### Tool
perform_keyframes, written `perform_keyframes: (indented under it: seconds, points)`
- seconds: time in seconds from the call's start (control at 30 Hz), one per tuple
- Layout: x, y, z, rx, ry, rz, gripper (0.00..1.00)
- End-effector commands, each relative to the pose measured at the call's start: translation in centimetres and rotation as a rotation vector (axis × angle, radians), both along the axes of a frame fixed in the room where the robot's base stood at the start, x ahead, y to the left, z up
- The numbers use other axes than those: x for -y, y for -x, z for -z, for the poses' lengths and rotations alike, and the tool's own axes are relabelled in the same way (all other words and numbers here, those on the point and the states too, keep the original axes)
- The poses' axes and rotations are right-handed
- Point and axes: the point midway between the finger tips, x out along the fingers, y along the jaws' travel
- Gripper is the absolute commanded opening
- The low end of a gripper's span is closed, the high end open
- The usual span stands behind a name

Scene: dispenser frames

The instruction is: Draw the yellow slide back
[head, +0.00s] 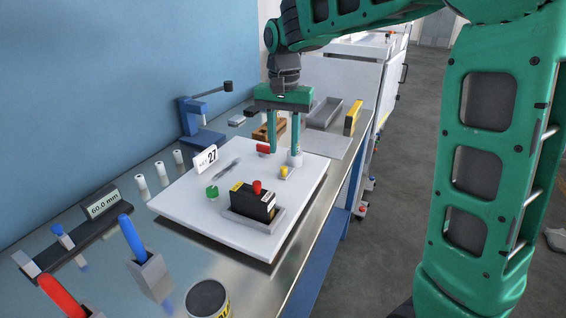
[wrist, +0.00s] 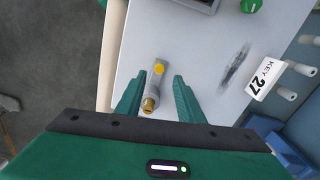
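The yellow slide shows as a small yellow knob (head: 284,171) on a white board (head: 190,205) in the head view. In the wrist view it is a round yellow knob (wrist: 159,68) on a narrow grey body with a brass-coloured end (wrist: 150,104). My gripper (head: 284,151) is over the far part of the board with its green fingers pointing down. In the wrist view my gripper (wrist: 160,77) is open, with a finger on each side of the grey body and gaps on both sides. I cannot tell the fingertips' height above the board.
A red piece (head: 263,148) is beside the left finger. The board also bears a KEY 27 sign (head: 207,158), a green knob (head: 212,192) and a black box with a red button (head: 252,203). A blue stand (head: 195,120) is at the back left.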

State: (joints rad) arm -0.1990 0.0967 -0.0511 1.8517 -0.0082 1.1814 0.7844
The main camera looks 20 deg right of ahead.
Motion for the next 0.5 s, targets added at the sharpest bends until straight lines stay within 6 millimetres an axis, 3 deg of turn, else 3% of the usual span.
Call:
perform_keyframes:
  seconds: [0.2, 0.5]
  points:
    - [0.0, 0.1, 3.6, -0.003, 0.0, 0.0, 0.34]
    - [0.0, 0.0, 5.7, 0.0, 0.0, 0.0, 0.34]
